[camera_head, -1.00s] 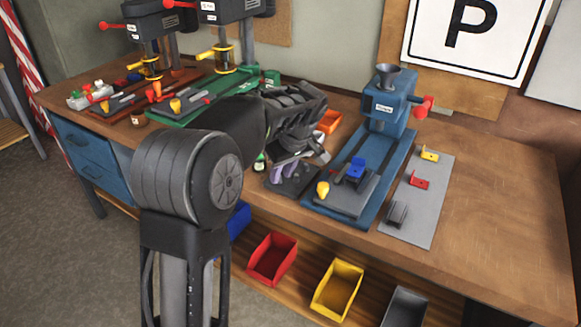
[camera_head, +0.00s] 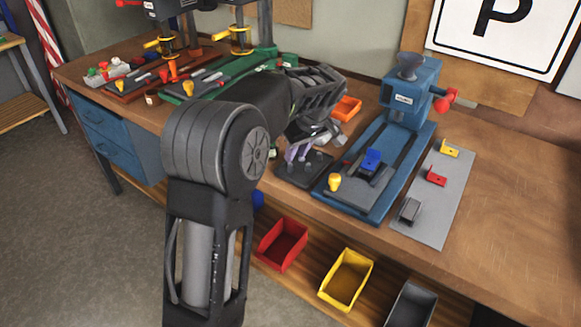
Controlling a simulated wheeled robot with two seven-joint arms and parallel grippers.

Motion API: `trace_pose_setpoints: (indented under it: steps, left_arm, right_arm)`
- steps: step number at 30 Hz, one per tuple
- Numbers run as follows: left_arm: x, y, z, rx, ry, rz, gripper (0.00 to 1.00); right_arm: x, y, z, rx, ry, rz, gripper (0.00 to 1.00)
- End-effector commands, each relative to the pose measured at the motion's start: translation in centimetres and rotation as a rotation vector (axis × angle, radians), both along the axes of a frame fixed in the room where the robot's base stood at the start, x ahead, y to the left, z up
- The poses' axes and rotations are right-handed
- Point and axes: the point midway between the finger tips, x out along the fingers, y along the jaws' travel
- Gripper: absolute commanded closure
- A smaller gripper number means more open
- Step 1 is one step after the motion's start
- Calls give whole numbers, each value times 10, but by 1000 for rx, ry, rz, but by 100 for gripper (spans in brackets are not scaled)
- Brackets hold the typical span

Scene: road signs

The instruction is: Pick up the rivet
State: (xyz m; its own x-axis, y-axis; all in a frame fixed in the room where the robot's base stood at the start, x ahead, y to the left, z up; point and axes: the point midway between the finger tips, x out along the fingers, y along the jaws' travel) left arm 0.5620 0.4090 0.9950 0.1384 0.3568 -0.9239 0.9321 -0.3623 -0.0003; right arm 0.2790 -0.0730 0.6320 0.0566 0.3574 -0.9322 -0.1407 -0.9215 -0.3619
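My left gripper (camera_head: 299,153) hangs over a small dark tray (camera_head: 290,175) near the front edge of the bench. Its pale purple fingertips point down just above or at the tray; I cannot tell whether they touch it. Small dark pegs or holes show on the tray's right part. I cannot make out a rivet clearly; one may be small or hidden by the gripper. Whether the fingers are open or hold something is too small to tell. My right gripper is not in view.
A blue press (camera_head: 415,95) stands right of the tray, with a yellow knob (camera_head: 334,182) and a blue clamp (camera_head: 371,161) on its base. A grey plate (camera_head: 437,205) with brackets lies further right. An orange bin (camera_head: 347,106) stands behind. The bench's right end is clear.

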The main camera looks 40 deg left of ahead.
Motion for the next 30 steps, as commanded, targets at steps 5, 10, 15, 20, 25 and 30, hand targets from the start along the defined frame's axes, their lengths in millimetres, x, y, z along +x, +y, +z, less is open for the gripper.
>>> trace_pose_setpoints:
  steps: [5, 10, 15, 20, 25, 30]
  left_arm:
    - [0, 0, -1, 0, 0, 0, 74]
    - [-1, 6, -13, -1, 4, 2, 74]
    - [1, 15, -37, -1, 4, 2, 74]
    - [4, 19, -48, -1, 1, 0, 74]
    - [4, 19, -49, -1, 0, 0, 74]
    - [4, 19, -48, 0, -1, 0, 74]
  right_arm:
    - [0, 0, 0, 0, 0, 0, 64]
    - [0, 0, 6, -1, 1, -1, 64]
    - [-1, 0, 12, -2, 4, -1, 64]
    - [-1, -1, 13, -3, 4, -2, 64]
    - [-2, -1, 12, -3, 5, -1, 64]
    - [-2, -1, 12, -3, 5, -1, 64]
